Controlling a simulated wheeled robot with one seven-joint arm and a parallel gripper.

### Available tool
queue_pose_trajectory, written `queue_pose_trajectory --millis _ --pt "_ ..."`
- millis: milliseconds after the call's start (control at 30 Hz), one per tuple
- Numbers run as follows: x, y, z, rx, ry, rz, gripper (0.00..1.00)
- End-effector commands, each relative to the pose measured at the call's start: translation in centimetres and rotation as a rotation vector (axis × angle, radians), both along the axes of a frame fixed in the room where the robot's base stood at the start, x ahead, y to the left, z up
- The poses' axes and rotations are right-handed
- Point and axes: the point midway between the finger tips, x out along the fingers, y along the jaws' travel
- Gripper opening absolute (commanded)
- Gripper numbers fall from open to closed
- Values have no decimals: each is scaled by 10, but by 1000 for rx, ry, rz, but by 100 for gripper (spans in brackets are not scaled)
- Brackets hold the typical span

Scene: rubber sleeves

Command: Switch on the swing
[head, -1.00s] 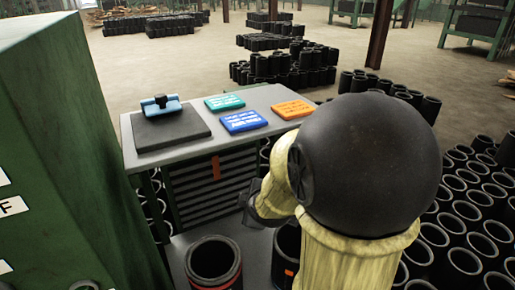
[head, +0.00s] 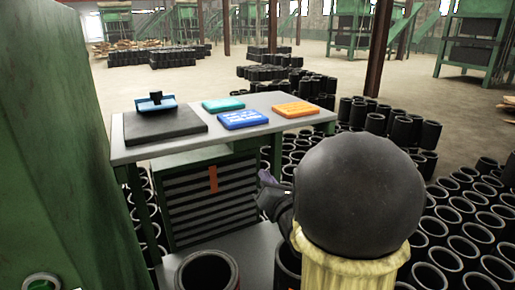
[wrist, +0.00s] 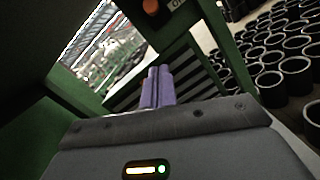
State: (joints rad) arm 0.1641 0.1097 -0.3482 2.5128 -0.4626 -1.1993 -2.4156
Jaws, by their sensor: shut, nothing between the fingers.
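I cannot make out a swing as such. A tall green cabinet-like machine (head: 60,150) fills the left edge of the head view. A round, pale-rimmed fitting (head: 42,284) on it is cut off at the bottom edge. My gripper (head: 267,186) is shut and empty, in front of the table, right of the slatted drawers. Its purple fingers (wrist: 157,86) lie together in the wrist view, apart from the button. My dark arm joint hides what is behind it.
A grey-topped table (head: 280,124) carries a black slab (head: 165,125) with a blue-handled tool (head: 155,102), and teal (head: 223,104), blue (head: 243,120) and orange (head: 296,109) cards. Many black rubber sleeves (head: 450,225) crowd the right floor. Another sleeve (head: 207,271) stands in front.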

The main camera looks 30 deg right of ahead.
Motion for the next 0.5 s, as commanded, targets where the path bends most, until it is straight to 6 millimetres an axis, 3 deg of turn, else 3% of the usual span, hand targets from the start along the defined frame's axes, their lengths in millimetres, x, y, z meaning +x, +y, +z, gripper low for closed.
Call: queue_pose_trajectory --millis 267,500 --pt "7 -1 1 2 3 0 0" --pt "39 -3 4 2 5 2 0"
